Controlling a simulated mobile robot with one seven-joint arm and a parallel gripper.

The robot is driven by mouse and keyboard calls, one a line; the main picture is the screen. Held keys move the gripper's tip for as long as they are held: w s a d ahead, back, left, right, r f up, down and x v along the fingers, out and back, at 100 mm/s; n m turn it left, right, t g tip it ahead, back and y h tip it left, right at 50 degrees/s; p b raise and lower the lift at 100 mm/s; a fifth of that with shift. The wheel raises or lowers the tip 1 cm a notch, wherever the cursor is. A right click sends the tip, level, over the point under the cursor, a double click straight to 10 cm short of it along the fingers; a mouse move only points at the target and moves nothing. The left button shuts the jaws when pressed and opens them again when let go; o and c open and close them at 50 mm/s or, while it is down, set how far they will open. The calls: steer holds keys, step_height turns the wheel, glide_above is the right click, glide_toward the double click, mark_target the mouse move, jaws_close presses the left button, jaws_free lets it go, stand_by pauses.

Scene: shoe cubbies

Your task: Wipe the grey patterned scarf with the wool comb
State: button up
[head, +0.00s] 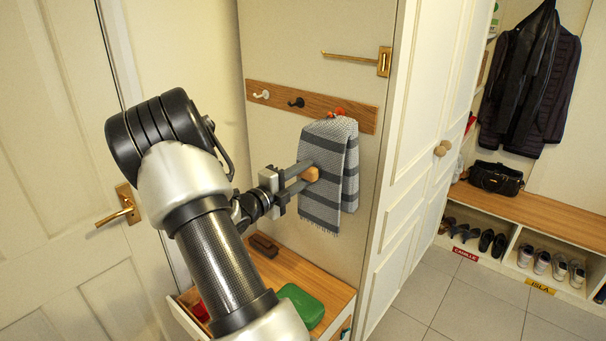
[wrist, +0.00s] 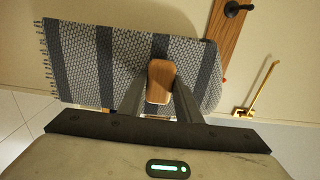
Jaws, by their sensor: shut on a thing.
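The grey patterned scarf (head: 331,160), with dark bands and a fringed lower edge, hangs from a wall hook in the head view. It also fills the upper left of the wrist view (wrist: 125,60). My gripper (head: 308,175) is shut on a light wooden block, the wool comb (head: 311,174), right in front of the scarf. In the wrist view the comb (wrist: 160,82) sits between my two fingertips, over the scarf. Its far face is hidden, so I cannot tell whether it touches the cloth.
A wooden rail (head: 270,98) with several hooks and a brass bar (head: 350,57) are on the wall. Below is a wooden bench (head: 330,288) with a green case (head: 301,305) and a dark brown brush-like object (head: 264,245). A white door (head: 407,190) stands close on the right.

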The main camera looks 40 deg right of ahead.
mark_target(311, 194)
steer(key=shift+d+r+p, duration=0.1)
steer(key=shift+r+p, duration=0.2)
steer(key=shift+p, duration=0.1)
steer(key=shift+f, duration=0.1)
steer(key=shift+d+f+b, duration=0.1)
steer(key=shift+f+b, duration=0.4)
steer(key=shift+f, duration=1.3)
steer(key=shift+s+f+b, duration=0.1)
steer(key=shift+f+b, duration=0.9)
steer(key=shift+f, duration=2.25)
steer(key=shift+w+a+r+p, duration=0.15)
steer(key=shift+w+a+p, duration=0.1)
steer(key=shift+p, duration=0.2)
steer(key=shift+r+p, duration=0.3)
step_height(311, 194, up, 3)
steer(key=p, duration=0.3)
steer(key=shift+f, duration=0.15)
step_height(311, 194, up, 7)
steer(key=p, duration=0.6)
steer(key=shift+d+f, duration=0.1)
steer(key=shift+f, duration=0.1)
steer(key=shift+d, duration=0.1)
